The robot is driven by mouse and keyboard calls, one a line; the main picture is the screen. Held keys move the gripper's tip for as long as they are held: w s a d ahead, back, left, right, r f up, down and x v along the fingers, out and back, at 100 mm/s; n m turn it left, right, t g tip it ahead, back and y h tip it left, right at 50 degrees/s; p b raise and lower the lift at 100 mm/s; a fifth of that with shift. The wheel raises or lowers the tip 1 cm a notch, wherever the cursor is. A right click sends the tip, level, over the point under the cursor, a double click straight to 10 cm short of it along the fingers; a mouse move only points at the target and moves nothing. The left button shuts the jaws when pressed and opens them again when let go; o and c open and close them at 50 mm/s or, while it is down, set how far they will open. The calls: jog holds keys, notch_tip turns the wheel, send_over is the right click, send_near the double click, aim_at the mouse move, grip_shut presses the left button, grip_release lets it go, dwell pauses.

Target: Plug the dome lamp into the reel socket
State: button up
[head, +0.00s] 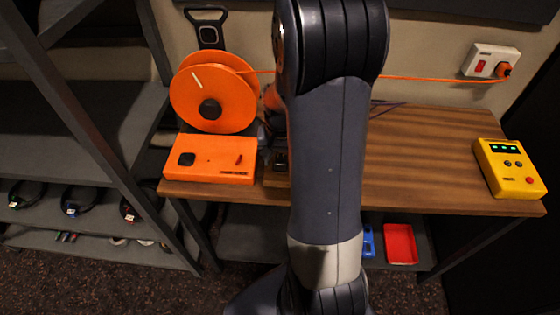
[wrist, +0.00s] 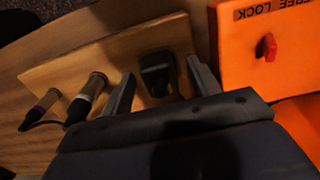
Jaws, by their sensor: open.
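A black plug (wrist: 158,72) sits on a pale wooden board (wrist: 110,60) in the wrist view. My gripper (wrist: 160,68) is open, with one finger on each side of the plug and a gap to it; whether the fingers reach down to its height is unclear. I cannot make out the dome lamp; my arm hides the desk's middle.
Two cylindrical connectors (wrist: 88,97) with dark leads stand on the board left of the plug. The reel base (wrist: 245,60) is close on the right. A yellow box (head: 509,168) sits at the desk's right end. An orange cable runs to a wall outlet (head: 490,60).

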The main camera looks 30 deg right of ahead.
aim_at(280, 158)
jog(key=shift+c, duration=0.2)
grip_shut()
dwell(0.6)
jog(key=shift+r, duration=0.1)
jog(key=shift+r+p, duration=2.3)
jog(key=shift+r, duration=0.65)
